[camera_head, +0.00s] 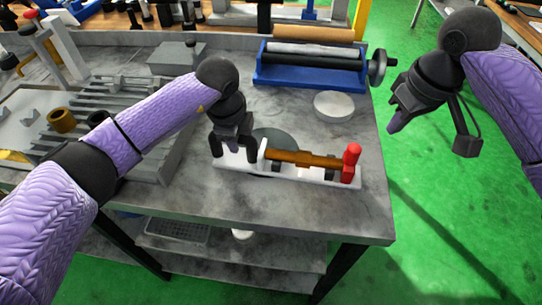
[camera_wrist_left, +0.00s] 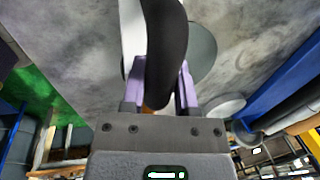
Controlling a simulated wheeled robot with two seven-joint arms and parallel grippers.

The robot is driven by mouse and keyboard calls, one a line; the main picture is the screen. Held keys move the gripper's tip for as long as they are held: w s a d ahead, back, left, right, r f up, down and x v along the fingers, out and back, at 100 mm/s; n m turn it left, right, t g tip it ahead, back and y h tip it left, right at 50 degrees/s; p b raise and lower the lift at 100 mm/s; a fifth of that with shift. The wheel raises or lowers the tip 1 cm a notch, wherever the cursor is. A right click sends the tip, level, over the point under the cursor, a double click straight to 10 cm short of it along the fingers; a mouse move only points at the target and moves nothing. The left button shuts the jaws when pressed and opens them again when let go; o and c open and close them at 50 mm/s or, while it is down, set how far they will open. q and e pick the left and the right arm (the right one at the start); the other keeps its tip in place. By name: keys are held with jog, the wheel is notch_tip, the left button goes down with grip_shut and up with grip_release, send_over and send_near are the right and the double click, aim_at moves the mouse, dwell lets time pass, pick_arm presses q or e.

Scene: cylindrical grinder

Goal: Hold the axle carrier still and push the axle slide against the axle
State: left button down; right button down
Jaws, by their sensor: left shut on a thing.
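The white axle carrier (camera_head: 234,163) lies along the table's front. The orange-brown axle (camera_head: 300,158) rests lengthwise on it. A red upright piece (camera_head: 351,163) stands at the carrier's right end, close to the axle's end; I cannot tell whether it is the axle slide or whether they touch. My left gripper (camera_head: 234,142) is at the carrier's left end, pointing down. In the left wrist view its purple fingers are shut on a black curved handle (camera_wrist_left: 166,45). My right gripper (camera_head: 396,112) is off the table, over the floor to the right, holding nothing visible; its opening is unclear.
A blue roller device (camera_head: 312,70) with a handwheel (camera_head: 377,68) stands behind. A pale round disc (camera_head: 334,104) lies in front of it, and a dark disc (camera_head: 276,139) behind the carrier. Grey slotted fixtures (camera_head: 105,97) fill the left. The table's right front corner is clear.

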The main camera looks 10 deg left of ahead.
pick_arm(q)
jog(key=shift+c, duration=1.5)
grip_release()
jog(key=shift+r, duration=0.1)
notch_tip(320, 180, up, 12)
jog(key=s, duration=0.2)
jog(key=shift+s+f, duration=0.15)
jog(key=shift+f, duration=0.05)
